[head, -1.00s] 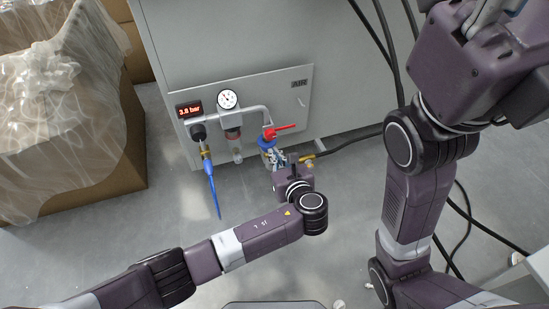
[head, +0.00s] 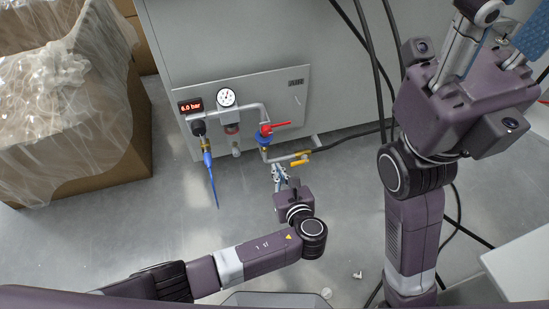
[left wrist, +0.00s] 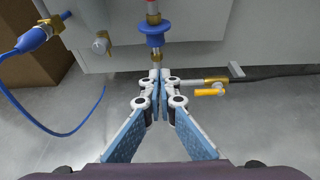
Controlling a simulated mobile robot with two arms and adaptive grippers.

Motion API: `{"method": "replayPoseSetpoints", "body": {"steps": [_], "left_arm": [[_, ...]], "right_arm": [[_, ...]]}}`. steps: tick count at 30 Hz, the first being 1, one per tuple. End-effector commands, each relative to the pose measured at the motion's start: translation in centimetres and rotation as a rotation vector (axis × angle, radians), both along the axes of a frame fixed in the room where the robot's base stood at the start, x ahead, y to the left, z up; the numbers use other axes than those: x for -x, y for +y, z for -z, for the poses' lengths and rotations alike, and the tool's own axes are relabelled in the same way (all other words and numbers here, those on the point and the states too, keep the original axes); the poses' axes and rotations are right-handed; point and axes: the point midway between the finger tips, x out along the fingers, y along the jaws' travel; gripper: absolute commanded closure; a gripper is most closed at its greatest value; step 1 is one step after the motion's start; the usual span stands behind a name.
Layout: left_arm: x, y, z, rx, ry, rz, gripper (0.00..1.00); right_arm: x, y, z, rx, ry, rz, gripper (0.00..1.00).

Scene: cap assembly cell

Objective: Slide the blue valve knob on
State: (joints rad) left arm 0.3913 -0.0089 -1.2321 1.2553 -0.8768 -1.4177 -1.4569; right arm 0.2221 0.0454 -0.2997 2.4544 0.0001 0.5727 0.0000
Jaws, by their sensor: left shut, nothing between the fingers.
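The blue valve knob (head: 263,138) is a blue collar around the vertical pipe, just below a red lever (head: 276,126). It also shows in the left wrist view (left wrist: 155,33), at the top centre. My left gripper (head: 277,171) is below the knob and apart from it. In the left wrist view the left fingertips (left wrist: 160,78) are together with nothing between them, close under the brass end of the pipe. My right gripper shows only in part at the top right, with one blue pad (head: 531,38); its fingertips are cut off by the frame.
A display (head: 190,105) reads 6.0 bar beside a round gauge (head: 226,97). A blue hose (head: 210,175) hangs on the left. A yellow-handled valve (head: 300,160) sits right of my left gripper. Black cables run at right.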

Motion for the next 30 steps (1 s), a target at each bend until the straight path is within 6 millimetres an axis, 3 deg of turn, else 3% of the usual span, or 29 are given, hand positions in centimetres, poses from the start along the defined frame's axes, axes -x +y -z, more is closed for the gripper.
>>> {"method": "replayPoseSetpoints", "body": {"steps": [7, 26, 30], "left_arm": [[1.8, -0.6, -0.7, 0.000, 0.000, 0.001, 1.00], [1.9, -0.7, -0.7, 0.003, 0.001, 0.001, 1.00], [2.2, -2.1, -0.4, 0.106, 0.024, 0.026, 1.00]], "right_arm": [[-0.7, -0.1, 0.4, -0.002, 0.038, -0.002, 0.60], [-0.7, -0.1, 0.6, -0.003, 0.042, -0.003, 0.60], [-0.9, -0.1, 0.6, -0.004, 0.050, -0.003, 0.60]]}}
